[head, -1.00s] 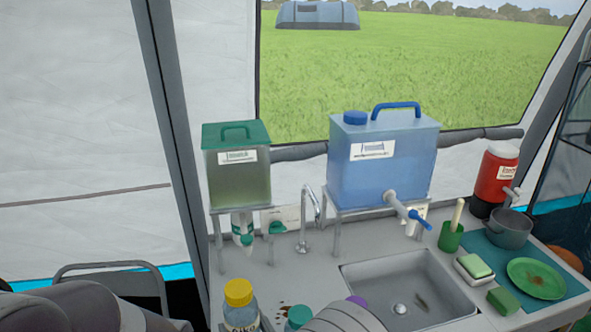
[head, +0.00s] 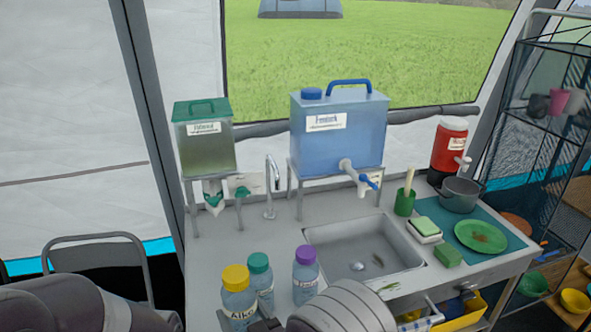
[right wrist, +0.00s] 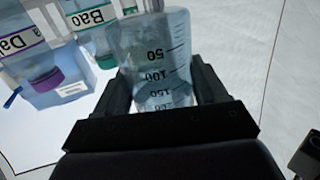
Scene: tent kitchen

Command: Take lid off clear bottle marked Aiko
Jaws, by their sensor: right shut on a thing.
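The clear bottle marked Aiko (head: 239,301) stands upright on the counter at the lower middle of the head view, its yellow lid (head: 235,277) on. In the right wrist view a clear bottle with measuring marks (right wrist: 158,55) sits between the fingers of my right gripper (right wrist: 163,92), which is shut on it; its place beside the other two fits the Aiko bottle. Its lid does not show there. In the head view my right arm hides most of that gripper. My left arm shows at the lower left, but its gripper is out of view.
Bottles with a teal lid (head: 258,263) and a purple lid (head: 305,255) stand close on the right. Behind are a tap (head: 270,190), a sink (head: 350,250) and water tanks on stands. An open drawer (head: 415,315) juts out in front.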

